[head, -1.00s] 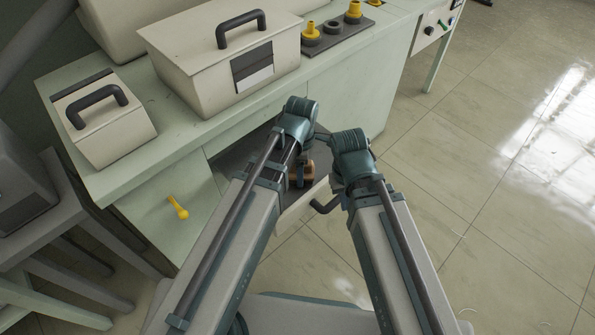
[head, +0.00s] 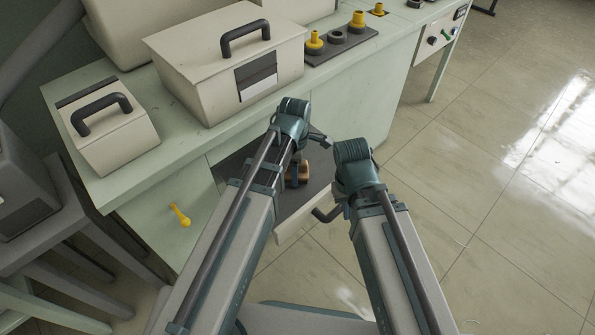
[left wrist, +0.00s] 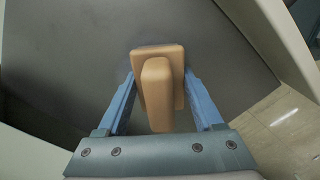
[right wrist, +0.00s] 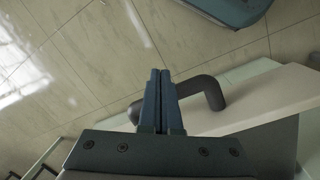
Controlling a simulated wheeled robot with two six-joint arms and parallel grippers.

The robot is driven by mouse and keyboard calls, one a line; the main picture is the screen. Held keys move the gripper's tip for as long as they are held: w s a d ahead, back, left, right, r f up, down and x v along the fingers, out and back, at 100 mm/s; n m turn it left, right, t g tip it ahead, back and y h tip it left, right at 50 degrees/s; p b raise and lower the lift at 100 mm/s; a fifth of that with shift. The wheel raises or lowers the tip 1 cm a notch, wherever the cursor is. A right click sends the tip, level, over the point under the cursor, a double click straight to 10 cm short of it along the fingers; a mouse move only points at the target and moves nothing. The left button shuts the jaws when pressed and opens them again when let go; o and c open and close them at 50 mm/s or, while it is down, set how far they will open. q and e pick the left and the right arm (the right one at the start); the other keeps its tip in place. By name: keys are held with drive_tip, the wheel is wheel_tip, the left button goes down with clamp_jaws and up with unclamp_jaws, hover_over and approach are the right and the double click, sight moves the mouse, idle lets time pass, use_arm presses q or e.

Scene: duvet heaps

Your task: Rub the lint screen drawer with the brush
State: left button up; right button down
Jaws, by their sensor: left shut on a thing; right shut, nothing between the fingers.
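The lint screen drawer (head: 315,190) stands pulled out of the green bench, with a dark grey inside and a cream front. Its inside also fills much of the left wrist view (left wrist: 225,60). My left gripper (left wrist: 158,90) is shut on the brush (left wrist: 158,95), a tan block with a raised grip. The brush (head: 304,172) is over the drawer's inside; its underside is hidden, so I cannot tell whether it touches. My right gripper (right wrist: 160,75) is shut and empty beside the black drawer handle (right wrist: 205,90); contact is unclear. In the head view its fingers are hidden.
Two cream boxes with black handles, a large one (head: 200,75) and a small one (head: 115,140), stand on the bench top. A black strip with yellow parts (head: 340,43) lies farther right. A yellow handle (head: 180,214) sticks out of the bench front. The floor at right is clear.

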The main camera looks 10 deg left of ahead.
use_arm(q)
drive_tip(key=shift+w+a+f, duration=0.1)
drive_tip(key=shift+w+a, duration=0.45)
drive_tip(key=shift+a, duration=0.15)
drive_tip(key=shift+w+a, duration=0.5)
drive_tip(key=shift+a, duration=0.2)
drive_tip(key=shift+w+a, duration=1.15)
drive_tip(key=shift+a, duration=0.25)
drive_tip(key=shift+d, duration=0.1)
drive_tip(key=shift+w+d, duration=0.5)
drive_tip(key=shift+w, duration=0.15)
drive_tip(key=shift+d, duration=0.1)
drive_tip(key=shift+s+d, duration=1.15)
drive_tip(key=shift+d, duration=0.2)
